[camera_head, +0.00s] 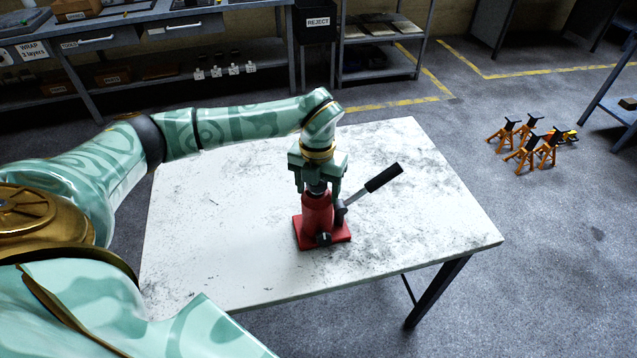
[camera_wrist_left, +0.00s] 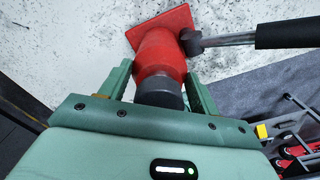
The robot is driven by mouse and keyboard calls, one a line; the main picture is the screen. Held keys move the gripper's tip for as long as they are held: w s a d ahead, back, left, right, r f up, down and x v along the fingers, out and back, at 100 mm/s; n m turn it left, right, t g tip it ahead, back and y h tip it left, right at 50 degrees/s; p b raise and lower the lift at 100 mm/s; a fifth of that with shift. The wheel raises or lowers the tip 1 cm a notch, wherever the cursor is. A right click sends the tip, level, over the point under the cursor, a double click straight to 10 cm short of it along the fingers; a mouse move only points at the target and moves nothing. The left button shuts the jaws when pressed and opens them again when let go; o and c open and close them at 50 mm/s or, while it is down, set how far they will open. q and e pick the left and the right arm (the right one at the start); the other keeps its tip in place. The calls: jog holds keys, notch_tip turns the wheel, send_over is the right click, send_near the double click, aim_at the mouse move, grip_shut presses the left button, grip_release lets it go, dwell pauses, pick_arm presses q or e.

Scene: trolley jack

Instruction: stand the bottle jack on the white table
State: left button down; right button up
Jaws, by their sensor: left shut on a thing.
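The red bottle jack (camera_head: 317,215) is upright at the middle of the white table (camera_head: 220,230), its square base on or just above the top; I cannot tell if it touches. Its black-gripped handle (camera_head: 383,178) points up and to the right. My left gripper (camera_head: 317,190) comes from above and is shut on the upper part of the jack. In the left wrist view the jack (camera_wrist_left: 160,55) stands between the two green fingers (camera_wrist_left: 160,88), with its dark top near the palm. My right gripper is not in view.
The table top around the jack is clear. Several orange jack stands (camera_head: 526,150) stand on the floor at the right. A workbench (camera_head: 140,20) and a shelf rack (camera_head: 378,45) with a REJECT bin (camera_head: 316,24) are at the back.

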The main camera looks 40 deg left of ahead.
pick_arm(q)
jog(key=shift+c, duration=1.8)
grip_release()
notch_tip(320, 180, up, 12)
jog(key=shift+r+p, duration=0.1)
jog(key=shift+p, duration=1.15)
jog(key=shift+s, duration=0.1)
